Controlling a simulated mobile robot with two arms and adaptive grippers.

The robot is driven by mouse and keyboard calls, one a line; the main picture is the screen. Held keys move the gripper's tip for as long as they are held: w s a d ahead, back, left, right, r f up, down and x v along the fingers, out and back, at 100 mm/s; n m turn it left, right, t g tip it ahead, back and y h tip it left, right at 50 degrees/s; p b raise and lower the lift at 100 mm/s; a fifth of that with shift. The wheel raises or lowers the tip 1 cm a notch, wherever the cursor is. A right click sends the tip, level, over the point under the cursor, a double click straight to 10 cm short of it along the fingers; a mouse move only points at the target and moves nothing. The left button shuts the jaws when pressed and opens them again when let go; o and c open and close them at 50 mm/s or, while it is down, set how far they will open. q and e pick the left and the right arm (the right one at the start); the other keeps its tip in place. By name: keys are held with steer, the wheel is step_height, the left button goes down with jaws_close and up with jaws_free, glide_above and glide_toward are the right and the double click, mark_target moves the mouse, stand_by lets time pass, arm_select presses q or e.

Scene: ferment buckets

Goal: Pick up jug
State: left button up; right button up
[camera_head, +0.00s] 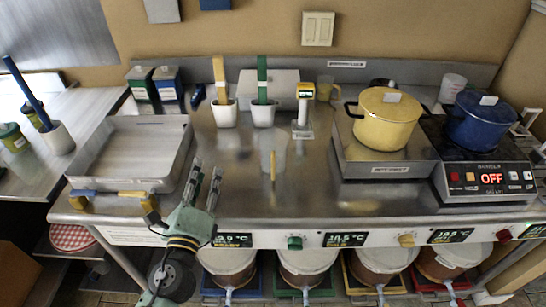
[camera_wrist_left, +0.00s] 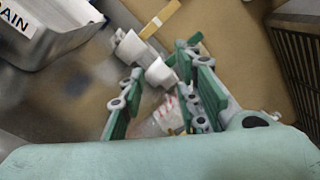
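A clear, see-through jug (camera_head: 265,148) appears to stand upright on the steel worktop, near the middle of the head view. A thin yellow strip shows at its front. My left gripper (camera_head: 204,178) is left of the jug and nearer the front edge, beside the steel tray. Its two fingers are spread apart with nothing held. In the left wrist view the open fingers (camera_wrist_left: 160,78) have a clear shape with red marks, likely the jug (camera_wrist_left: 172,114), showing between and beyond them, partly hidden by the fingers. My right gripper is not in view.
A shallow steel tray (camera_head: 132,152) lies at left. White cups with a yellow-handled (camera_head: 222,112) and a green-handled tool (camera_head: 263,112) stand behind the jug. A yellow pot (camera_head: 384,122) and blue pot (camera_head: 478,125) stand at right. The worktop front of centre is clear.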

mark_target(272, 170)
arm_select(q)
steer(key=d+f+m+g+h, duration=0.1)
steer(key=d+m+h, duration=0.1)
steer(key=m, duration=0.3)
steer(key=d+f+m+g+h, duration=0.2)
steer(key=d+m+h, duration=0.1)
steer(key=d+m, duration=0.2)
steer(key=w+d+f+m+g+h, duration=0.1)
steer(key=d+m+h, duration=0.2)
steer(key=m, duration=0.3)
steer(key=shift+d+f+m, duration=0.3)
steer(key=shift+d, duration=0.3)
steer(key=shift+h, duration=0.3)
steer(key=x, duration=0.7)
steer(key=shift+d+f, duration=0.25)
steer(key=shift+d, duration=0.35)
steer(key=shift+s, duration=0.1)
steer(key=shift+c, duration=0.3)
jaws_close()
